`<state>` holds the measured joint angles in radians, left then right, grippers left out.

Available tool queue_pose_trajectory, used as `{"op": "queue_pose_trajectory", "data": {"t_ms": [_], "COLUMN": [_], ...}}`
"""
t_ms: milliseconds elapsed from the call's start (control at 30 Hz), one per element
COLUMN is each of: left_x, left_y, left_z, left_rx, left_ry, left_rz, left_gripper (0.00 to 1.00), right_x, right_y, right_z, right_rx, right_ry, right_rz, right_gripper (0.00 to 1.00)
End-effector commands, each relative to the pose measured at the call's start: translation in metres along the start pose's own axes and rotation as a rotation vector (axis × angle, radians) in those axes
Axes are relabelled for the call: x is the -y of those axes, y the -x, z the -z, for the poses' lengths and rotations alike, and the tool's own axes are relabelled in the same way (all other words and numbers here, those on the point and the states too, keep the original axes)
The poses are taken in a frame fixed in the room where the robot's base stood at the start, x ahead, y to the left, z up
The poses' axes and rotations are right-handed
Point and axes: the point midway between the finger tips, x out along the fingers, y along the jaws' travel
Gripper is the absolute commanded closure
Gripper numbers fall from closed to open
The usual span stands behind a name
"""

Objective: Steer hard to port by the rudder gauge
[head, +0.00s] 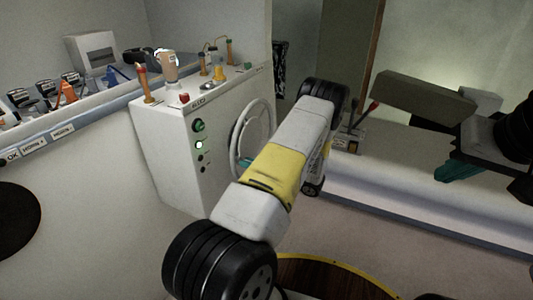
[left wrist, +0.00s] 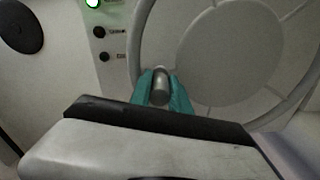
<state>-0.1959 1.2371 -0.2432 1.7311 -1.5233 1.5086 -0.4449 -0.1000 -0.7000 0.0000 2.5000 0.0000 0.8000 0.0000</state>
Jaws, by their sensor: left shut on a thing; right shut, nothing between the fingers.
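The steering wheel (head: 239,133) is a pale grey ring on the right-hand face of the white console (head: 165,150). In the left wrist view the wheel (left wrist: 222,55) fills the upper right, with a grey cylindrical knob (left wrist: 160,88) at its lower left rim. My left gripper (left wrist: 165,92) has its teal fingers shut around this knob. In the head view my left arm hides part of the wheel, and only a bit of teal left gripper (head: 243,163) shows. My right gripper (head: 459,170) is shut and empty at the right, away from the wheel. I cannot make out a rudder gauge.
A green button (head: 198,125) and small dark knobs sit on the console face left of the wheel. Levers and small fittings stand on its top. A shelf with tools (head: 65,95) is at left. A red-handled lever (head: 372,106) stands beyond my left arm.

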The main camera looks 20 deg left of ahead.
Motion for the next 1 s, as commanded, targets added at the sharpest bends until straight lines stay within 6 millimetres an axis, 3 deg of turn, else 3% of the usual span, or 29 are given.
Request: {"op": "queue_pose_trajectory", "data": {"t_ms": [700,733,800,1000], "left_x": [0.0034,0.0034,0.0033,0.0030], "left_y": [0.0009,0.0009,0.0008,0.0004], "left_z": [0.0067,0.0067,0.0066,0.0066], "left_rx": [-0.001,-0.001,-0.001,0.000], "left_ry": [0.057,0.057,0.056,0.056], "left_rz": [0.002,0.002,0.002,0.001], "left_gripper": [1.00,0.71,0.58,0.55], "right_x": [0.0000,0.0000,0.0000,0.0000], "right_y": [0.0000,0.0000,0.0000,0.0000], "right_z": [0.0000,0.0000,0.0000,0.0000], "right_rx": [0.000,0.000,0.000,0.000], "right_ry": [0.000,0.000,0.000,0.000], "right_rz": [0.000,0.000,0.000,0.000], "right_gripper": [1.00,1.00,1.00,1.00]}}
